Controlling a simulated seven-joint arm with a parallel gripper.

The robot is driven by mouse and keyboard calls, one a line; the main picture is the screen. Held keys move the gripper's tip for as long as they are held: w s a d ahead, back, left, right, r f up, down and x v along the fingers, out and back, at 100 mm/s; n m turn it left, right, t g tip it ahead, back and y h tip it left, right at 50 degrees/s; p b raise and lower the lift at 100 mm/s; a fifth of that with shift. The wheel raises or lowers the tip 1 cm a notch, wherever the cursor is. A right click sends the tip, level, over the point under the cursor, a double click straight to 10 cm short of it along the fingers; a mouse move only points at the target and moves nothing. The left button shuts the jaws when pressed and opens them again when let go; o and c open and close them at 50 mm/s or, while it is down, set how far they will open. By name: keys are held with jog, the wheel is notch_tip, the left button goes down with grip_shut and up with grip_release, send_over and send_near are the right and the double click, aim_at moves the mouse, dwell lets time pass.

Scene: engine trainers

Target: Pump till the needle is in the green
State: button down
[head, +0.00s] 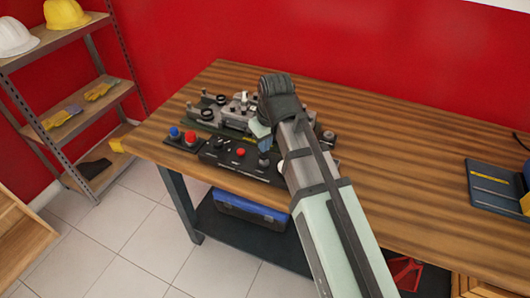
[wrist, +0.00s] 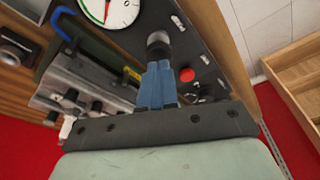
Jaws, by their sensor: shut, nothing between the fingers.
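The engine trainer's black control panel (head: 240,160) lies along the front edge of the wooden bench. In the wrist view, a white round gauge (wrist: 112,10) is cut off by the top edge. Green and red marks show on its dial, but I cannot tell where the needle stands. My gripper (wrist: 157,68) has its blue fingers shut and empty, pointing down at a dark round knob (wrist: 158,42) on the panel. The fingertips overlap the knob's near edge; I cannot tell whether they touch. In the head view, my gripper (head: 262,137) and arm hide the gauge.
A red button (wrist: 187,74) sits just right of the fingers. A small box with blue and red buttons (head: 183,136) stands at the panel's left. A blue-black device (head: 495,184) lies at the bench's right. The bench between is clear. Shelves (head: 75,100) stand left.

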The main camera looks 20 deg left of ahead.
jog(key=shift+d+x, duration=0.1)
jog(key=shift+x, duration=0.55)
jog(key=shift+d+x, duration=0.15)
jog(key=shift+x, duration=0.5)
jog(key=shift+s, duration=0.15)
jog(key=shift+a+v, duration=0.15)
jog(key=shift+v, duration=0.55)
jog(key=shift+a+v, duration=0.1)
jog(key=shift+v, duration=0.65)
jog(key=shift+w+a+v, duration=0.1)
jog(key=shift+a+v, duration=0.05)
jog(key=shift+v, duration=0.7)
jog(key=shift+w+a+v, duration=0.1)
jog(key=shift+a+v, duration=0.05)
jog(key=shift+v, duration=0.65)
jog(key=shift+w+a+v, duration=0.1)
jog(key=shift+a+v, duration=0.05)
jog(key=shift+v, duration=0.7)
jog(key=shift+w, duration=0.15)
